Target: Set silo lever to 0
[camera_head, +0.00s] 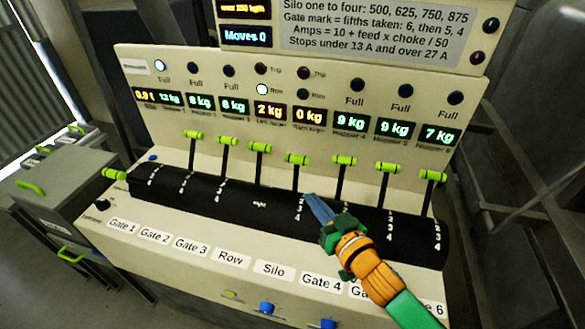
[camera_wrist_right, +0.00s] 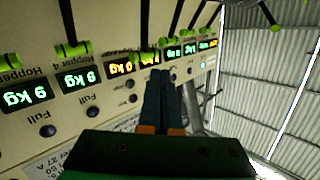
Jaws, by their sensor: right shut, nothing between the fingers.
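The silo lever (camera_head: 297,160) is a dark stem with a lime-green handle, above the Silo label (camera_head: 274,269). It stands upright at the far end of its slot, its handle just below the display row. My right gripper (camera_head: 309,198) is shut and empty. Its blue-grey fingertips are just right of the silo lever's stem, below the handle, near the numbered scale on the black drum (camera_head: 205,194). In the right wrist view, seen inverted, the shut fingertips (camera_wrist_right: 160,76) are near a green lever handle (camera_wrist_right: 146,57), likely the silo one. Contact cannot be told. My left gripper is not in view.
The Row lever (camera_head: 260,147) stands to the left and the Gate 4 lever (camera_head: 344,160) to the right, both close by. Another green handle (camera_head: 113,174) juts out at the drum's left end. Lit displays and lamps line the upright panel (camera_head: 330,120) behind.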

